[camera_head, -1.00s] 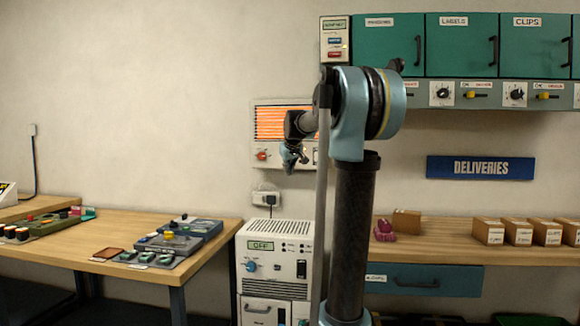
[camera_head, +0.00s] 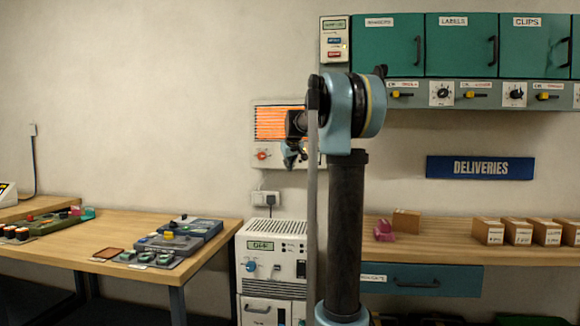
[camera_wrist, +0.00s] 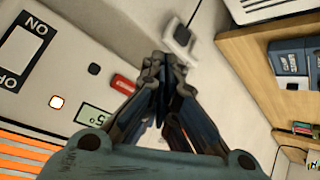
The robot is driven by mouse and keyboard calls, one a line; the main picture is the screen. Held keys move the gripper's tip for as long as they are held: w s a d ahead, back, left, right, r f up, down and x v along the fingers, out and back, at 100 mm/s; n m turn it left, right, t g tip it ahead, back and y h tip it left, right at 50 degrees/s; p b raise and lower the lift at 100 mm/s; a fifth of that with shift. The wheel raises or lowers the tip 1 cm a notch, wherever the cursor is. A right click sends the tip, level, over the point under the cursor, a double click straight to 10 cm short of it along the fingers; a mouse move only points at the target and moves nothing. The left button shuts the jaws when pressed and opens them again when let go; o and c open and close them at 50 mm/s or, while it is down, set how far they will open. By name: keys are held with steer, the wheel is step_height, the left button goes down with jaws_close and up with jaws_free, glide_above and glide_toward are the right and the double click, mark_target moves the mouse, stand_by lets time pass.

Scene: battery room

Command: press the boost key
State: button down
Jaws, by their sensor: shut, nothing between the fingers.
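The wall heater panel (camera_head: 264,155) has a glowing orange grille and a red knob, and my arm hides its right part. I cannot read which key is boost. My gripper (camera_wrist: 163,62) is shut and empty, with its tips beside the red knob in the picture; contact cannot be told. It also shows before the panel in the head view (camera_head: 291,162).
A wall socket (camera_head: 266,198) with a plug is below the panel, above a white floor unit (camera_head: 270,265). A wooden table (camera_head: 70,258) with devices is left; a shelf (camera_head: 440,250) with cartons is right. Green cupboards (camera_head: 455,48) hang upper right.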

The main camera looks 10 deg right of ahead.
steer(key=shift+w+d, duration=0.25)
steer(key=shift+w, duration=0.5)
steer(key=shift+w+d, duration=0.25)
steer(key=shift+w, duration=0.5)
steer(key=shift+w+d, duration=0.25)
steer(key=shift+w, duration=0.5)
steer(key=shift+w, duration=0.15)
steer(key=shift+w+d, duration=0.1)
steer(key=shift+w, duration=0.15)
steer(key=shift+w+d, duration=0.15)
steer(key=shift+w, duration=0.2)
stand_by(0.5)
steer(key=shift+s, duration=0.2)
steer(key=shift+s+a, duration=0.3)
steer(key=shift+s, duration=0.25)
steer(key=shift+s, duration=0.1)
steer(key=s, duration=0.1)
steer(key=s+a, duration=0.1)
steer(key=s, duration=0.2)
steer(key=shift+s+a, duration=0.25)
steer(key=shift+s, duration=0.05)
stand_by(0.4)
